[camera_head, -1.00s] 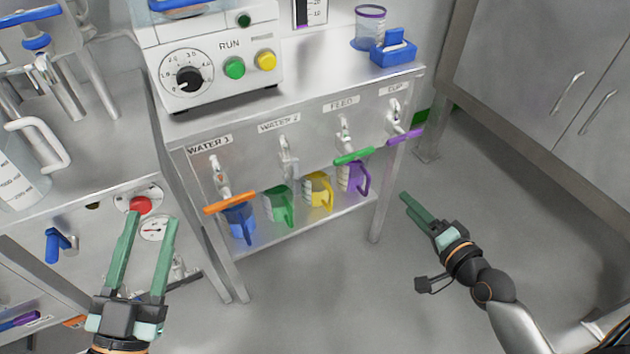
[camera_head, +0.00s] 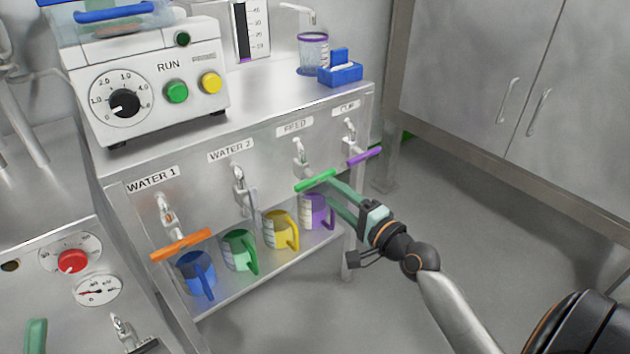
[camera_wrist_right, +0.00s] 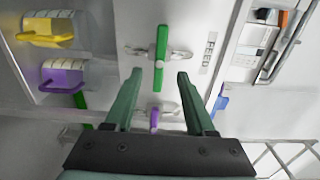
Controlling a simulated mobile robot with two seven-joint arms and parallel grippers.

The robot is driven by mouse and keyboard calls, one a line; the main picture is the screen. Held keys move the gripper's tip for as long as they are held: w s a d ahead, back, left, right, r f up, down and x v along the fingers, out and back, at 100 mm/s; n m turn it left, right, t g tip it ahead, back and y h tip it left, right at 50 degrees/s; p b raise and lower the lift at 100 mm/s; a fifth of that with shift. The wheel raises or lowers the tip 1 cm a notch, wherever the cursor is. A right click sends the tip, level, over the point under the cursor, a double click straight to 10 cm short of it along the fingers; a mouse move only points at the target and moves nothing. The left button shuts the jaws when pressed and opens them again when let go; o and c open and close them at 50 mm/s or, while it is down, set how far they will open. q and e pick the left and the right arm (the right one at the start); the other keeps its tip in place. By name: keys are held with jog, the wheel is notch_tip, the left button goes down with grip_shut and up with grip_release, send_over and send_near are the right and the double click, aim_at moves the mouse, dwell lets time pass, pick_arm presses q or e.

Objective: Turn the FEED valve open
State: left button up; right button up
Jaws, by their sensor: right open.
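The FEED valve has a green bar handle (camera_head: 315,180) on a metal tap under the FEED label (camera_head: 295,127). The handle lies across the tap's pipe; the right wrist view shows this too (camera_wrist_right: 161,45). My right gripper (camera_head: 332,190) is open, its fingertips just below and right of the green handle. In the right wrist view, the handle's lower end appears between my open fingertips (camera_wrist_right: 160,74); I cannot tell if they touch it. Only a fingertip of my left gripper (camera_head: 35,335) shows at the bottom left.
The CUP valve's purple handle (camera_head: 364,156) is close on the right. Orange-handled WATER 1 (camera_head: 182,244) and WATER 2 (camera_head: 239,185) are left. Several coloured jugs, including a purple one (camera_head: 316,212), stand on the shelf below. Open floor lies right of the bench.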

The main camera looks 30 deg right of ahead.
aim_at(318, 182)
jog(key=shift+w+a+b, duration=0.15)
jog(key=shift+w+b, duration=0.2)
jog(key=shift+w, duration=1.4)
jog(key=shift+w+a+b, duration=0.1)
jog(key=shift+w+b, duration=0.25)
jog(key=shift+w, duration=1.4)
jog(key=shift+c, duration=0.2)
grip_shut()
